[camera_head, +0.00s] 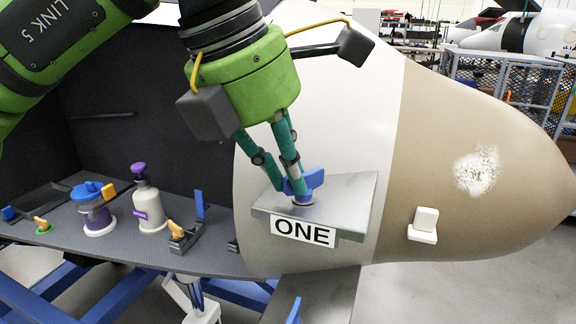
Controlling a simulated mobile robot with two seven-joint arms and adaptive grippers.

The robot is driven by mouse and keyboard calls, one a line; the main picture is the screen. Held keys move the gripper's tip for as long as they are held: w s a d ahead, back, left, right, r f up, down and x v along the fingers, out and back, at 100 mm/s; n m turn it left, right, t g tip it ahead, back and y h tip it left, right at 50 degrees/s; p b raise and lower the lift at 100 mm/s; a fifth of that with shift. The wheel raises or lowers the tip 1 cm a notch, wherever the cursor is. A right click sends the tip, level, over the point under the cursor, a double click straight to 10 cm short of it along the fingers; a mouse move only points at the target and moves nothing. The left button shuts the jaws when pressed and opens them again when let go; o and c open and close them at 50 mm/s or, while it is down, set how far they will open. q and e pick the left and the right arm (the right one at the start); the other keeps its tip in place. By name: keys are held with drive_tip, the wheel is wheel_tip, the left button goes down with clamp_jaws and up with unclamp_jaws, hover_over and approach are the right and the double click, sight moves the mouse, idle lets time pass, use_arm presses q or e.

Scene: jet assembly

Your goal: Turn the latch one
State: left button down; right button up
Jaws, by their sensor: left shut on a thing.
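The blue latch (314,179) sits on a grey metal plate (346,203) on the side of the jet nose. A white label reading ONE (303,232) is on the plate's front edge. My left gripper (292,188) reaches down from above, with its teal fingers shut on the blue latch. The fingers cover part of the latch, so its exact angle is hard to tell. My right gripper is not in view.
A dark shelf (120,246) at left holds a purple jar with a blue lid (95,212), a white bottle with a purple cap (147,203) and small fittings. The beige nose cone (450,160) fills the right. Another blue latch (294,311) shows at the bottom.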

use_arm(q)
drive_tip(key=m, duration=0.1)
drive_tip(key=m+g+p, duration=0.1)
drive_tip(key=m, duration=0.1)
drive_tip(key=w+m+h+p, duration=0.1)
drive_tip(key=shift+a+r+m+g, duration=0.1)
drive_tip(key=shift+r+m+g, duration=0.15)
drive_tip(key=shift+m+g, duration=0.05)
drive_tip(key=m+g+p, duration=0.1)
drive_tip(key=m, duration=0.1)
drive_tip(key=w+m+g+p, duration=0.1)
drive_tip(key=m+p, duration=0.1)
drive_tip(key=m, duration=0.1)
drive_tip(key=shift+m+p, duration=0.3)
drive_tip(key=shift+d, duration=0.2)
drive_tip(key=c, duration=1.2)
unclamp_jaws()
drive_tip(key=shift+c, duration=0.2)
drive_tip(key=shift+s+f, duration=0.1)
drive_tip(key=v, duration=1.2)
drive_tip(key=shift+d, duration=0.2)
